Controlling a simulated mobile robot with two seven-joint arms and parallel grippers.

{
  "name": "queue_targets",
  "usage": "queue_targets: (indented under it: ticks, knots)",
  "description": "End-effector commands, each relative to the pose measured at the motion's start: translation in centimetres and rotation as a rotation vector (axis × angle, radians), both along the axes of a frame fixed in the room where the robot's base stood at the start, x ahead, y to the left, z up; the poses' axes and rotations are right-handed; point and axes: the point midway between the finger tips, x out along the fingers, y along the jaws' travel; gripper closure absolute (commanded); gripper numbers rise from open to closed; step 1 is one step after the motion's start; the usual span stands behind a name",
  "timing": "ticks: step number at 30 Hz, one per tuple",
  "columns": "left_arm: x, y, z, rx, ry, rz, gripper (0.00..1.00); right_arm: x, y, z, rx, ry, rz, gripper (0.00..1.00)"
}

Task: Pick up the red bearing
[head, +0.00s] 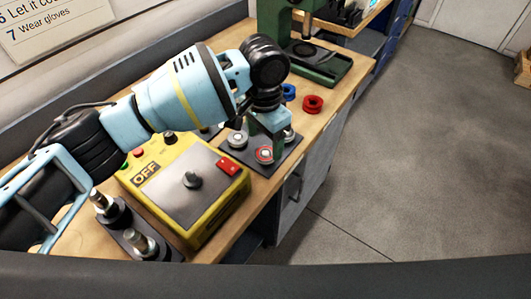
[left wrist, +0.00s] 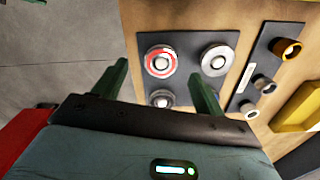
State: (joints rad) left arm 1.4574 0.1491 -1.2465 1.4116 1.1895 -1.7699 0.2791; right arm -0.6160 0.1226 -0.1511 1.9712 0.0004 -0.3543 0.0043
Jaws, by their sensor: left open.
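The red bearing, a metal ring with a red band (head: 264,154), sits on a dark plate (head: 262,174) near the bench's front edge. In the left wrist view the red bearing (left wrist: 160,52) lies on the dark plate (left wrist: 190,42) beside other plain metal bearings (left wrist: 217,60). My left gripper (head: 268,142) points down over the plate. Its fingers are spread and empty, and the bearing shows between and just beyond the fingertips (left wrist: 160,76). The height gap to the bearing is hard to tell. My right gripper is in neither view.
A yellow control box (head: 215,213) with a red switch stands close beside the plate. A red ring (head: 313,104) and a blue ring (head: 289,91) lie behind it, before a green press (head: 320,67). A dark holder with metal posts (head: 137,236) is at the near left.

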Motion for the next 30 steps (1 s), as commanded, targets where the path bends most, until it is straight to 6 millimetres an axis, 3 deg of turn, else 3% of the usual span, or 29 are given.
queue_targets:
  ticks: [3, 9, 18, 30]
  knots:
    - [0.5, -0.2, -2.0, 0.003, 0.005, 0.001, 0.29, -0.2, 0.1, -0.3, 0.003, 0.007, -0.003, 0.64]
    - [0.6, -0.3, -4.1, 0.001, 0.002, 0.001, 0.29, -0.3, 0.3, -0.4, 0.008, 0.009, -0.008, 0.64]
    - [0.6, -0.2, -4.4, 0.001, 0.001, 0.001, 0.29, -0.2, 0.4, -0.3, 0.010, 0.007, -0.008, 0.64]
    - [0.6, -0.3, -4.4, 0.001, 0.001, 0.001, 0.80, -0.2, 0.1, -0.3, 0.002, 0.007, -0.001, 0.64]
